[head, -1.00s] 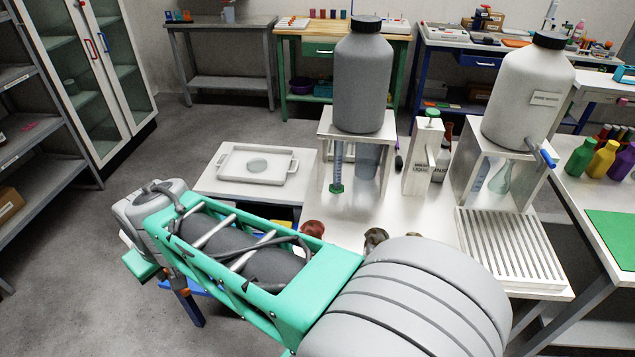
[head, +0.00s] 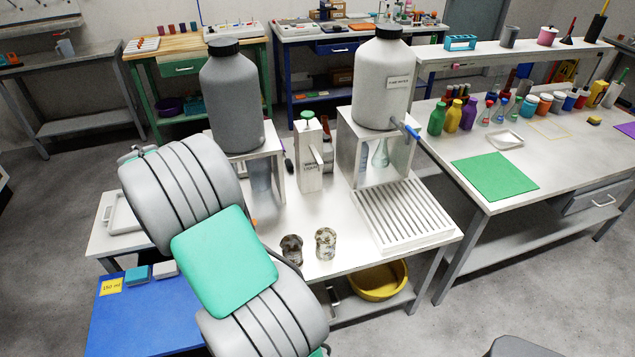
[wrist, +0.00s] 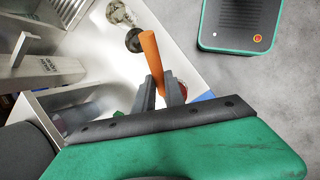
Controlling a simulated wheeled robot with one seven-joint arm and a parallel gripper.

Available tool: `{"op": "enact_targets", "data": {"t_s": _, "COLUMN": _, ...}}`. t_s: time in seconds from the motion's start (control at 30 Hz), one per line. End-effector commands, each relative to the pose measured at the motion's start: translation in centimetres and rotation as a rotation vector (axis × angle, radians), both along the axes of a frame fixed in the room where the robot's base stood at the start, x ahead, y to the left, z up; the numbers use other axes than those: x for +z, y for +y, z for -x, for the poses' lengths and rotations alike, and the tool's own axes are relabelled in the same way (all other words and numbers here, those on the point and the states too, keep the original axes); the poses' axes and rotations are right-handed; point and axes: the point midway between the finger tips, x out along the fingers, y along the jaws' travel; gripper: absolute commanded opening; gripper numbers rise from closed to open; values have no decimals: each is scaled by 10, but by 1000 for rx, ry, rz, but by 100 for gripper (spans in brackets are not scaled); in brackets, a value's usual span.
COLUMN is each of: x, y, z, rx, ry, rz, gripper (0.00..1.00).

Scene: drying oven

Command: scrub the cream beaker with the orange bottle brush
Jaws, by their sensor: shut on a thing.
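In the wrist view, my gripper (wrist: 161,91) is shut on the orange bottle brush (wrist: 152,58), whose orange handle shows between the two fingers. The brush's bristles are not visible. In the head view my arm hides the gripper, and only a small bit of orange shows beside the arm. The cream beaker (head: 326,243), stained glass, stands on the white bench, apart from the brush; it also shows at the top of the wrist view (wrist: 117,12). A darker stained beaker (head: 291,249) stands just left of it, seen in the wrist view too (wrist: 134,40).
A red object (wrist: 183,91) shows partly behind a finger. A liquid dispenser (head: 311,160), a grey carboy (head: 231,100) and a white carboy (head: 382,80) on stands rise behind the beakers. A slatted rack (head: 405,216) lies to the right. A yellow basin (head: 378,281) sits below.

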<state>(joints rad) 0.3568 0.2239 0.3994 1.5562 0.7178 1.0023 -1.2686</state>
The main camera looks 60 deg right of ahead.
Motion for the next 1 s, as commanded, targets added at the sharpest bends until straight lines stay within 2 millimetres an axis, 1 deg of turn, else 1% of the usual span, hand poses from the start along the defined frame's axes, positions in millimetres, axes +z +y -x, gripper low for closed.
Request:
{"op": "enact_targets", "data": {"t_s": 0.03, "x": 5, "y": -24, "z": 15, "rx": 49, "ry": 83, "rz": 48, "gripper": 0}}
{"op": "enact_targets", "data": {"t_s": 0.07, "x": 6, "y": -40, "z": 26, "rx": 88, "ry": 135, "rz": 84, "gripper": 0}}
{"op": "enact_targets", "data": {"t_s": 0.1, "x": 8, "y": -61, "z": 43, "rx": 139, "ry": 201, "rz": 134, "gripper": 0}}
{"op": "enact_targets", "data": {"t_s": 0.17, "x": 13, "y": -89, "z": 69, "rx": 209, "ry": 289, "rz": 210, "gripper": 0}}
{"op": "enact_targets", "data": {"t_s": 0.2, "x": 17, "y": -107, "z": 87, "rx": 249, "ry": 343, "rz": 261, "gripper": 0}}
{"op": "enact_targets", "data": {"t_s": 0.27, "x": 23, "y": -130, "z": 115, "rx": 298, "ry": 413, "rz": 331, "gripper": 0}}
{"op": "enact_targets", "data": {"t_s": 0.3, "x": 28, "y": -143, "z": 131, "rx": 322, "ry": 450, "rz": 373, "gripper": 0}}
{"op": "enact_targets", "data": {"t_s": 0.4, "x": 36, "y": -165, "z": 166, "rx": 353, "ry": 519, "rz": 449, "gripper": 0}}
{"op": "enact_targets", "data": {"t_s": 0.5, "x": 42, "y": -178, "z": 187, "rx": 362, "ry": 556, "rz": 494, "gripper": 0}}
{"op": "enact_targets", "data": {"t_s": 0.6, "x": 43, "y": -182, "z": 194, "rx": 365, "ry": 567, "rz": 511, "gripper": 0}}
{"op": "enact_targets", "data": {"t_s": 0.87, "x": 43, "y": -182, "z": 194, "rx": 364, "ry": 565, "rz": 513, "gripper": 0}}
{"op": "enact_targets", "data": {"t_s": 1.0, "x": 48, "y": -182, "z": 194, "rx": 362, "ry": 567, "rz": 511, "gripper": 0}}
